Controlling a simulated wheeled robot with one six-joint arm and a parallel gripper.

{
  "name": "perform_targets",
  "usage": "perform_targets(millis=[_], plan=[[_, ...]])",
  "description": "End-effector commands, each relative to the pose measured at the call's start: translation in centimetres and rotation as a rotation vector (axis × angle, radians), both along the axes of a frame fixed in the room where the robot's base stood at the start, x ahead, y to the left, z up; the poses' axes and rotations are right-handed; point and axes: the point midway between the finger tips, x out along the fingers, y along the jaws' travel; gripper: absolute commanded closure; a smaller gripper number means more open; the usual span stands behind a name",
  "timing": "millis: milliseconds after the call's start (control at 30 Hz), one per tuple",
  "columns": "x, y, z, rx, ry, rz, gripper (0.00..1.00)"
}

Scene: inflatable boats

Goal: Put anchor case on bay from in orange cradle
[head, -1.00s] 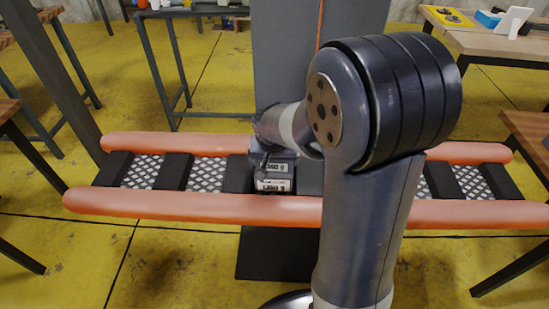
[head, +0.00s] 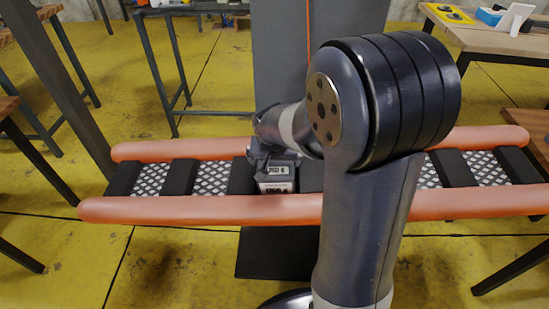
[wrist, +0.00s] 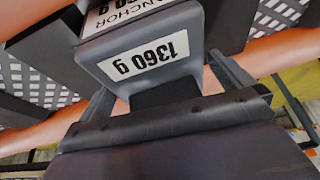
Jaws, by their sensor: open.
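The anchor case is a grey box with white labels reading "ANCHOR" and "1360 g". In the head view the case (head: 275,186) sits among dark slats in the orange cradle (head: 200,210), which has two long orange tubes. In the wrist view the case (wrist: 140,55) fills the upper middle, tilted in the picture. My gripper (head: 270,156) is at the case, partly hidden by my wrist. In the wrist view my gripper (wrist: 162,78) is open, one finger towards each side of the case. A gap shows by the right finger; contact on the left is unclear.
Dark slats (head: 184,177) and chequered metal panels (head: 212,176) lie between the tubes. My arm hides the cradle's middle right. A dark upright panel (head: 280,60) stands behind. Wooden tables (head: 495,42) stand around; yellow floor (head: 180,275) is clear in front.

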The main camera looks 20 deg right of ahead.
Motion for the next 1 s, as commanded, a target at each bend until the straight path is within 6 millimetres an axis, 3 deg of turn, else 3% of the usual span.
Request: perform_targets(millis=[167, 400, 600, 1000], plan=[[-0.5, 0.3, 2.0, 0.0, -0.006, 0.002, 0.0], [-2.2, 0.8, 6.5, 0.0, -0.01, 0.002, 0.0], [-3.3, 1.2, 9.3, 0.0, -0.01, 0.002, 0.0], [-3.7, 1.3, 10.2, 0.0, -0.008, 0.001, 0.0]])
